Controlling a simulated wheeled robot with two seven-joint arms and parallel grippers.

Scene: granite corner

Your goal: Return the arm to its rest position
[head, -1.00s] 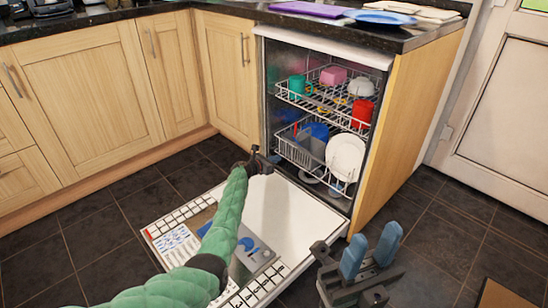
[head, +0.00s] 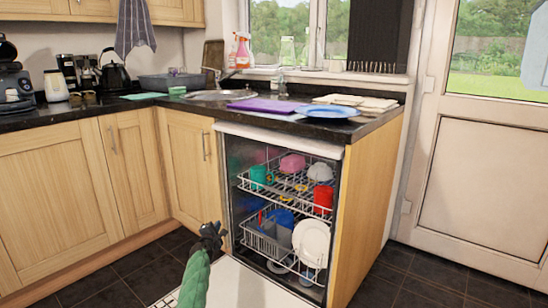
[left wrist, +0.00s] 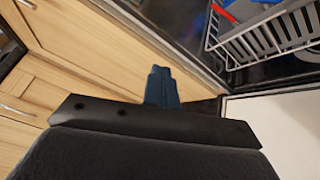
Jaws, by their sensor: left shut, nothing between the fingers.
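My left arm in its green sleeve comes up from the bottom of the head view. Its gripper (head: 212,232) is in front of the left side of the open dishwasher, above the lowered door (head: 245,285). In the left wrist view the blue fingers (left wrist: 162,86) are together with nothing between them. The lower rack (left wrist: 265,40) shows beyond them at the upper right, apart from the fingers. My right gripper is not in the head view.
The dishwasher holds an upper rack (head: 285,187) with cups and a lower rack with a white plate (head: 311,243). Wooden cabinets (head: 50,190) stand at left. The granite counter (head: 290,122) carries a purple board (head: 264,105) and a blue plate (head: 328,111). Dark floor lies at right.

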